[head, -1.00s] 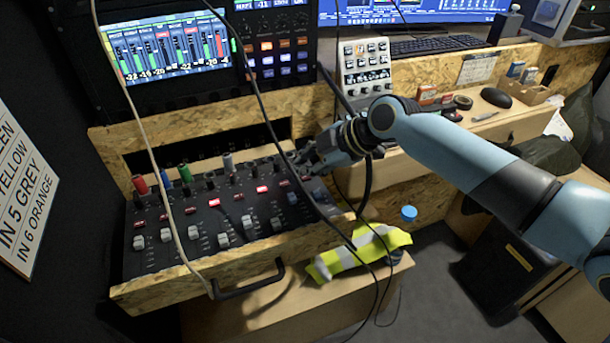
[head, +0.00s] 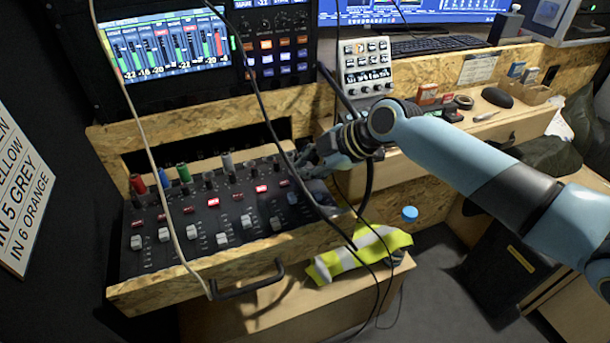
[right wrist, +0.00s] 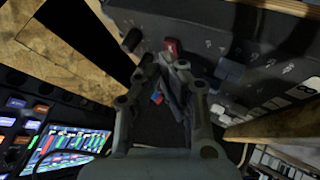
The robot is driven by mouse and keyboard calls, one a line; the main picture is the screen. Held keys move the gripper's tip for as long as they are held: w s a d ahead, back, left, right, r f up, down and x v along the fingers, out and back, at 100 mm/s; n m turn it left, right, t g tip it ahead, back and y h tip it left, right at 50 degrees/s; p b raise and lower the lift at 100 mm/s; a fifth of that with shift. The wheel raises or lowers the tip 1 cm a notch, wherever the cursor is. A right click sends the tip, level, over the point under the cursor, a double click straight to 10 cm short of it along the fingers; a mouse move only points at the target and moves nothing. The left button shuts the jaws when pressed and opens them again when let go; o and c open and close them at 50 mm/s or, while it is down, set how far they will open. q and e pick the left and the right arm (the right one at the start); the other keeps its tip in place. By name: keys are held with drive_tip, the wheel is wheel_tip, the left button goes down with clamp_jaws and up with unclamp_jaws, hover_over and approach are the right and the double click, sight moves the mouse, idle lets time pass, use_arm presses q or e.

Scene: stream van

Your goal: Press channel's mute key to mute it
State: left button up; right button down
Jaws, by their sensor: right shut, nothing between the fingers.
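The mixer (head: 215,240) lies in the pulled-out wooden drawer. Its row of small mute keys runs across the middle; two glow bright red, a centre-left key (head: 213,202) and one further right (head: 261,188). The others look dim. My right gripper (head: 308,166) is over the mixer's far right corner, partly behind a black cable. In the right wrist view its fingers (right wrist: 168,72) are shut and empty, with a small red part (right wrist: 172,46) near the tips and the dark mixer panel (right wrist: 250,75) beyond. Whether they touch the panel cannot be told. My left gripper is out of view.
Loose black and white cables hang across the drawer. Red, blue, green and grey plugs (head: 184,172) stand along the mixer's back. A lit level-meter screen (head: 165,45) is behind.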

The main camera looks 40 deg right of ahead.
sight(304, 179)
drive_tip(key=shift+f, duration=0.25)
drive_tip(key=shift+r, duration=0.1)
drive_tip(key=shift+r+p, duration=0.35)
drive_tip(key=shift+r, duration=0.3)
wheel_tip(304, 179, up, 6)
drive_tip(key=p, duration=0.4)
drive_tip(key=shift+p, duration=0.35)
